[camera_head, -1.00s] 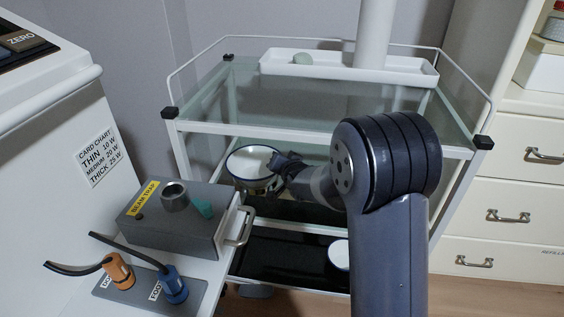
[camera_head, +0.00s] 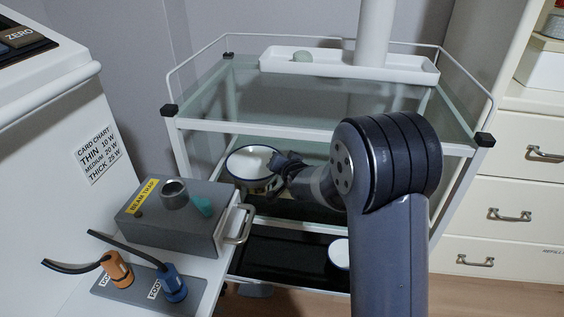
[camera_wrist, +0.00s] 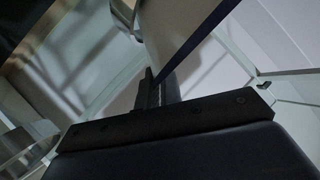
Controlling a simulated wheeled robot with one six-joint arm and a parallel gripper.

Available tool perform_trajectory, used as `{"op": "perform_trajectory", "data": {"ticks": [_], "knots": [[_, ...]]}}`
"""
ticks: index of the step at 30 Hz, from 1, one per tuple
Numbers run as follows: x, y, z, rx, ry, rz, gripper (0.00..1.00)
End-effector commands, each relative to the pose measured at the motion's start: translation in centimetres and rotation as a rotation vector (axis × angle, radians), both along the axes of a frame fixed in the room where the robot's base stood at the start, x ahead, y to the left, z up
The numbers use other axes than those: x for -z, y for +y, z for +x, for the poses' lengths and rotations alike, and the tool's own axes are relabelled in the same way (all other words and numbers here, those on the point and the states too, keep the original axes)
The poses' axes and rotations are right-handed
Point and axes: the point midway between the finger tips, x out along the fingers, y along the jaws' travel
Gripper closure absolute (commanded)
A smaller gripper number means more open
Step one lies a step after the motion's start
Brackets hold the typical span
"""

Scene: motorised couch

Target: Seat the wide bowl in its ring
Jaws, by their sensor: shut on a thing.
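In the wrist view my gripper (camera_wrist: 157,88) is shut on a pale wall with a dark blue edge, the bowl (camera_wrist: 175,30), which fills the upper middle. I cannot tell whether the bowl touches the shelf. No ring for it can be made out in either view.
The glass-topped trolley (camera_head: 320,131) has a top rail and corner posts around my arm. A white tray (camera_head: 400,75) sits on top. A grey beam trap box (camera_head: 165,226) with a handle stands close at left. A white round item (camera_head: 340,252) is on the dark lower shelf.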

Motion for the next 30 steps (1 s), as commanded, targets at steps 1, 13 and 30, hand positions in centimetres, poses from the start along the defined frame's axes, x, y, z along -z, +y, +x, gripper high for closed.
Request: {"op": "perform_trajectory", "data": {"ticks": [1, 13, 30], "knots": [[-0.1, 0.0, 0.0, 0.001, -0.002, 0.001, 1.0], [-0.1, 0.0, 0.0, 0.0, -0.001, 0.0, 0.71], [-1.9, -0.9, -3.4, 0.0, 0.0, 0.001, 0.69]]}}
